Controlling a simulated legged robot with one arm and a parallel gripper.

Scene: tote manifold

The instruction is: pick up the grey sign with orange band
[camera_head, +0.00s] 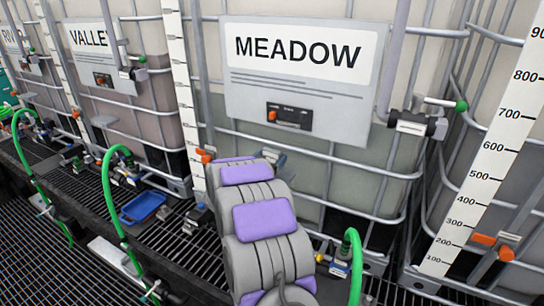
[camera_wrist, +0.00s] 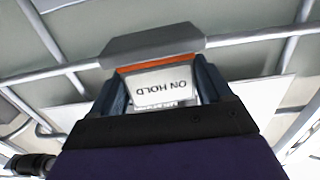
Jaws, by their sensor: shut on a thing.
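The grey sign with orange band (camera_wrist: 150,46) is in the wrist view, between the fingers of my gripper (camera_wrist: 163,92). Its grey part sticks out beyond the fingertips, with the orange band below it and a white label reading "ON HOLD" upside down. My gripper is shut on it, one dark blue finger on each side. In the head view my arm hides most of the gripper and sign, in front of the MEADOW tank. I cannot tell whether the sign still touches a cage bar.
The MEADOW placard (camera_head: 301,75) hangs on a caged tank, with the VALLEY placard (camera_head: 106,54) on the tank to the left. White level scales (camera_head: 492,150) stand between tanks. Green hoses (camera_head: 111,190) and a blue tray (camera_head: 142,208) are low on the grating.

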